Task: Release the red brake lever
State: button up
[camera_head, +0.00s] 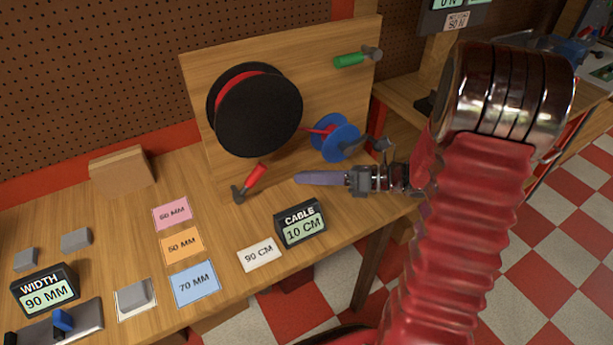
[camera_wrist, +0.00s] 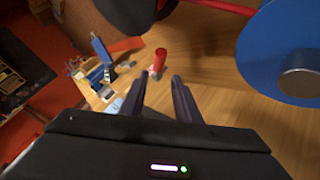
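The red brake lever (camera_head: 256,173) is at the lower part of the upright wooden panel, its red grip up and right of a dark grey pivot (camera_head: 238,194). My gripper (camera_head: 298,178) is to the right of the lever, apart from it, with its fingers pointing left. In the wrist view the lever's red grip (camera_wrist: 159,59) shows ahead, between and beyond the two dark fingertips (camera_wrist: 157,82). A gap shows between the fingers; they are open and empty.
A black spool (camera_head: 254,110) with red cable and a blue spool (camera_head: 338,138) are on the wooden panel (camera_head: 200,75), close to my gripper. A green lever (camera_head: 350,60) is at upper right. The cable display (camera_head: 301,223) stands in front on the bench.

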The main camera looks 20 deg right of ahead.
jog(key=shift+c, duration=0.6)
jog(key=shift+a, duration=0.2)
jog(key=shift+c, duration=0.8)
jog(key=s+a+n+g, duration=0.1)
jog(key=a+n, duration=0.1)
jog(key=s+a+r+n+g, duration=0.1)
jog(key=s+a+n, duration=0.1)
jog(key=s+a+r+n+g+h, duration=0.1)
jog(key=s+a+n+g, duration=0.1)
jog(key=shift+a+n, duration=0.1)
jog(key=shift+n, duration=0.3)
grip_shut()
jog(key=s+a+r+n+g+h, duration=0.25)
jog(key=s+n+h, duration=0.55)
jog(key=s+n, duration=0.55)
jog(key=d+r+n+t+h, duration=0.3)
jog(key=r+n+h, duration=0.1)
jog(key=n, duration=0.7)
jog(key=shift+s+r+t+h, duration=0.25)
jog(key=shift+r+t+h, duration=0.15)
jog(key=shift+r, duration=0.3)
